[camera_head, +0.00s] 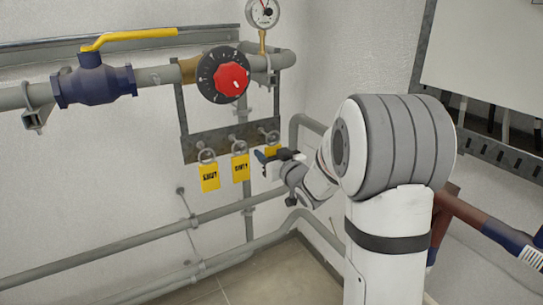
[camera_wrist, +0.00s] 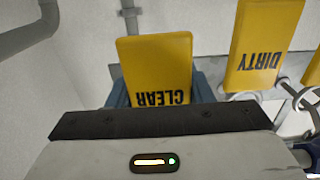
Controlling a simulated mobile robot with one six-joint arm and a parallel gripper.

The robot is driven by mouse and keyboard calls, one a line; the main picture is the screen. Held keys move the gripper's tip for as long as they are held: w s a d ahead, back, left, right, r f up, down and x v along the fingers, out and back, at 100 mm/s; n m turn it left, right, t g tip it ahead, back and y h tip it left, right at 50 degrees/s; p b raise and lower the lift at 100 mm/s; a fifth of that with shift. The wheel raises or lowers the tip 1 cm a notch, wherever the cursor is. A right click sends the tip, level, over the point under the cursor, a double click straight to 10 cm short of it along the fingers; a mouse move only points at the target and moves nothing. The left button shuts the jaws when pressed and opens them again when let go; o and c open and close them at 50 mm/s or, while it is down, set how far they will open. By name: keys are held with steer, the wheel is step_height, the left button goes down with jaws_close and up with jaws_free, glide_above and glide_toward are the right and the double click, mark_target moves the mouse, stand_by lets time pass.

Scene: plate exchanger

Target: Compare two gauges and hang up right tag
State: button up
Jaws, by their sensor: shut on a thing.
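My gripper (camera_head: 268,158) is at the right end of the tag rail, shut on a yellow tag reading CLEAR (camera_wrist: 155,65). Its fingers show on both sides of the tag in the wrist view (camera_wrist: 160,98). In the head view, this tag (camera_head: 272,150) is mostly hidden by my gripper, with a ring just above it at the rail. A DIRTY tag (camera_wrist: 262,45) hangs beside it, also seen as the middle tag (camera_head: 240,168). A left yellow tag (camera_head: 209,177) has lettering too small to read surely. One round gauge (camera_head: 262,12) is at the top; its reading is unclear.
A black dial with a red knob (camera_head: 232,78) sits on the pipe above the rail (camera_head: 222,142). A blue valve with a yellow lever (camera_head: 128,36) is at upper left. Grey pipes (camera_head: 110,240) run low along the wall. A white panel (camera_head: 490,60) is at right.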

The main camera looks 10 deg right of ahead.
steer(key=shift+x, duration=1.05)
steer(key=shift+w, duration=0.1)
steer(key=b+v, duration=0.1)
steer(key=v, duration=0.7)
steer(key=shift+r, duration=0.2)
stand_by(0.8)
stand_by(0.9)
